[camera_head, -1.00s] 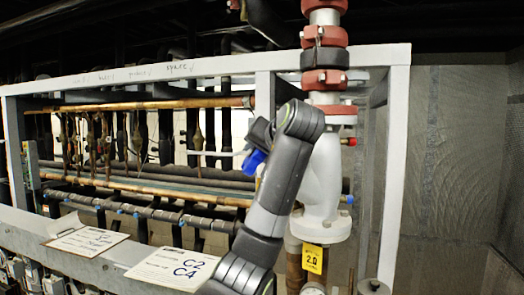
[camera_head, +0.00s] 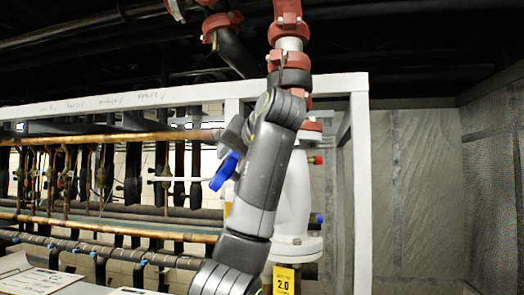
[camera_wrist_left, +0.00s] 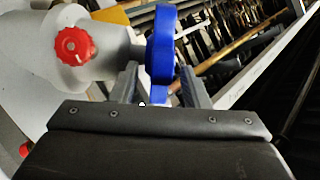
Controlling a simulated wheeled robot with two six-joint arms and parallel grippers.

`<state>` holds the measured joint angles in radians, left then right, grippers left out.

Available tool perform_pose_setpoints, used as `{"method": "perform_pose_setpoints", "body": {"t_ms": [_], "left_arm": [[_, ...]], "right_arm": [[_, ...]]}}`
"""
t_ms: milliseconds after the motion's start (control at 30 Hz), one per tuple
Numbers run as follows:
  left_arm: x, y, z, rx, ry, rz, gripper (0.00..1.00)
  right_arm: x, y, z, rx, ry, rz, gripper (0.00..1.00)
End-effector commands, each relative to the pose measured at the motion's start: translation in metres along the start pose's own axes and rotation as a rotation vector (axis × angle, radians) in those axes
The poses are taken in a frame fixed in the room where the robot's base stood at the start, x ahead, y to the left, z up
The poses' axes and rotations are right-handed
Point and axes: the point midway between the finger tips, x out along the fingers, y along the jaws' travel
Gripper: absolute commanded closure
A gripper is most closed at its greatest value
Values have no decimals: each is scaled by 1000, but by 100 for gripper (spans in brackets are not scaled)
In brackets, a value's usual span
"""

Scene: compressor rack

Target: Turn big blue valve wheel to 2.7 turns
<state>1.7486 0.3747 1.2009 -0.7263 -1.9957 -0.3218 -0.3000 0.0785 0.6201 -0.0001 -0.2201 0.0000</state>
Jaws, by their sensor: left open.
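The big blue valve wheel (camera_head: 225,171) shows as a partly hidden blue piece left of the white valve body, behind my left arm. In the left wrist view the wheel (camera_wrist_left: 163,45) stands edge-on, its lower rim between the two grey fingers of my left gripper (camera_wrist_left: 161,82). The fingers are open, with a visible gap to the wheel at least on one side. In the head view the left gripper (camera_head: 231,147) is mostly covered by my forearm. My right gripper is not in view.
A white pipe body (camera_head: 294,195) stands behind my arm, with a yellow tag reading 2.0 (camera_head: 286,280). A red knob (camera_wrist_left: 74,44) sits beside the wheel. White frame posts (camera_head: 360,190) and copper pipes (camera_head: 110,138) surround the area.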

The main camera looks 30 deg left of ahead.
Motion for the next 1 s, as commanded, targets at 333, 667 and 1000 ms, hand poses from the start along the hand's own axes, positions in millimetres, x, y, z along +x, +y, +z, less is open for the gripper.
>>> {"method": "perform_pose_setpoints", "body": {"t_ms": [333,667,1000], "left_arm": [[-37,3,5,1,3,2,58],[-88,2,4,2,2,1,58],[-123,0,2,2,0,0,58]], "right_arm": [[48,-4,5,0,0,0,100],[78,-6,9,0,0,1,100],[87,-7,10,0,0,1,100]]}}
